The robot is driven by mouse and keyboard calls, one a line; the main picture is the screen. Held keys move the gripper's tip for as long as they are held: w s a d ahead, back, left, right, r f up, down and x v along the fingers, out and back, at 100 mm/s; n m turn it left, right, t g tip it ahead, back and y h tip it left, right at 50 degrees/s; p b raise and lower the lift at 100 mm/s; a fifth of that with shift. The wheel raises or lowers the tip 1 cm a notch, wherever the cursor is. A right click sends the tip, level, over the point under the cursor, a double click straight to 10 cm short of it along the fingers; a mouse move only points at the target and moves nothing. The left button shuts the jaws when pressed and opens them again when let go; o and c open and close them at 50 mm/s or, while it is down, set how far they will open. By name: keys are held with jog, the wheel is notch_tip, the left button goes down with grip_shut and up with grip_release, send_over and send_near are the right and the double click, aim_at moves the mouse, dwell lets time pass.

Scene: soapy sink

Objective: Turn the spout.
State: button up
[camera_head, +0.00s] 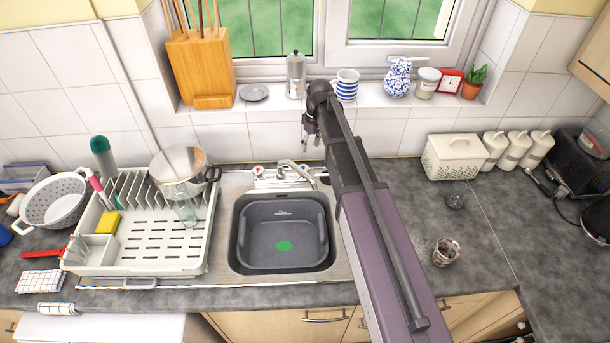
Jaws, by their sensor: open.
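The tap (268,178) stands on the steel ledge behind the sink. Its silver spout (299,170) slants to the right and toward the front, over the back right part of the grey basin (258,254). My gripper (309,141) is open and small in the view, in front of the tiled wall above the spout, apart from it as far as I can see. My arm crosses the picture from the lower right and hides the counter just right of the sink.
A white dish rack (150,262) with a pot (181,170) stands left of the sink. The windowsill behind holds a moka pot (296,75) and a striped mug (347,85). A glass (446,252) stands on the right counter.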

aim_at(305, 172)
jog(key=shift+s+a+f+b, duration=0.25)
jog(key=shift+a+f+b, duration=0.05)
jog(key=shift+f+b, duration=1.6)
jog(key=shift+s+a+f+b, duration=0.25)
jog(key=shift+a+f+b, duration=0.05)
jog(key=shift+f+b, duration=1.6)
jog(key=shift+s+a+f+b, duration=0.25)
jog(key=shift+a+f+b, duration=0.05)
jog(key=shift+f+b, duration=1.6)
jog(key=shift+f, duration=0.15)
grip_shut()
